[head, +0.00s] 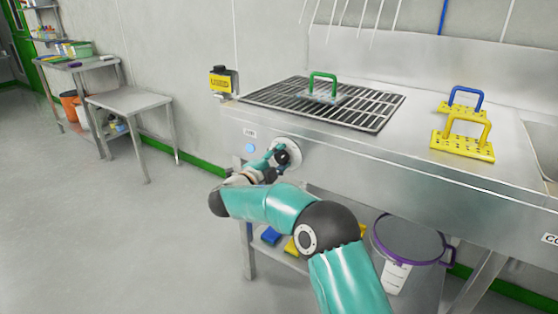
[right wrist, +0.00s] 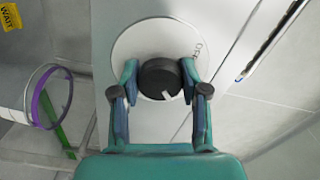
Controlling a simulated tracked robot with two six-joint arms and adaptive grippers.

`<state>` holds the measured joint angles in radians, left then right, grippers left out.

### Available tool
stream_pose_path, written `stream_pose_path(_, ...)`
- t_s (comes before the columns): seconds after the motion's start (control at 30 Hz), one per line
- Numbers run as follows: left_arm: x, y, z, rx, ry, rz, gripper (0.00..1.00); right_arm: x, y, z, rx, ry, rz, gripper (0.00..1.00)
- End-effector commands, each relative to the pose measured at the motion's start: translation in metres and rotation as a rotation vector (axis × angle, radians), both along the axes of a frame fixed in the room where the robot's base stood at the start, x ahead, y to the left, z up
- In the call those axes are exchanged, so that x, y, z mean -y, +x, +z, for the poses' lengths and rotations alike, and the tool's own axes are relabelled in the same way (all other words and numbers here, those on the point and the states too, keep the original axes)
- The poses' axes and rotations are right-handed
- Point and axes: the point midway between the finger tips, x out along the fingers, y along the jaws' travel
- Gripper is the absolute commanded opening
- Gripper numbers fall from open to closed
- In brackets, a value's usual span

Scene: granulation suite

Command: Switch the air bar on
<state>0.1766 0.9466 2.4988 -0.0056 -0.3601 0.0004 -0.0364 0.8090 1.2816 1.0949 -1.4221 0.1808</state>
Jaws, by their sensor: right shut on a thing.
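A black round knob (right wrist: 160,76) sits on a pale round dial plate (right wrist: 133,45) on the steel bench front. The dial plate also shows in the head view (head: 296,147). The word OFF is on the plate, at upper right in the right wrist view. The knob's white mark is at its lower edge there, not lined up with OFF. My right gripper (right wrist: 158,70) is shut on the knob, one finger at each side. In the head view my right gripper (head: 276,158) hides part of the knob. My left gripper is out of view.
A blue round button or lamp (head: 250,148) and a small label (head: 250,132) are left of the dial. A purple-rimmed bucket (head: 409,240) stands below.

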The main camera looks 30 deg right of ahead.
Motion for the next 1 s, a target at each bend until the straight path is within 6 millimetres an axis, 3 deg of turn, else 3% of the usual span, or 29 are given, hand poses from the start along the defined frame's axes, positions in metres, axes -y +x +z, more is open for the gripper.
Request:
stream_pose_path(0.07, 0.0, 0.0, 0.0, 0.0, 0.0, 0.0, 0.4, 0.002, -0.003, -0.004, -0.006, 0.006, -0.012, 0.1)
stream_pose_path(0.1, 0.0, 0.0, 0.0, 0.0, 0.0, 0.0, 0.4, 0.002, -0.003, -0.004, -0.006, 0.006, -0.012, 0.46)
stream_pose_path(0.27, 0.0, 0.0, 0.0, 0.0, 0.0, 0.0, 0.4, 0.002, -0.002, -0.004, -0.005, 0.005, -0.009, 0.7)
stream_pose_path(0.67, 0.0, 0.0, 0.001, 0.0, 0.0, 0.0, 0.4, -0.004, -0.002, -0.002, -0.003, 0.004, -0.002, 0.7)
stream_pose_path(0.87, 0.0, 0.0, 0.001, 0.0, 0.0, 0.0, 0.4, -0.029, -0.012, -0.002, -0.005, 0.004, -0.001, 0.7)
stream_pose_path(1.0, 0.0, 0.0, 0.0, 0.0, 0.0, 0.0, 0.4, -0.055, -0.023, -0.003, -0.005, 0.004, 0.0, 0.7)
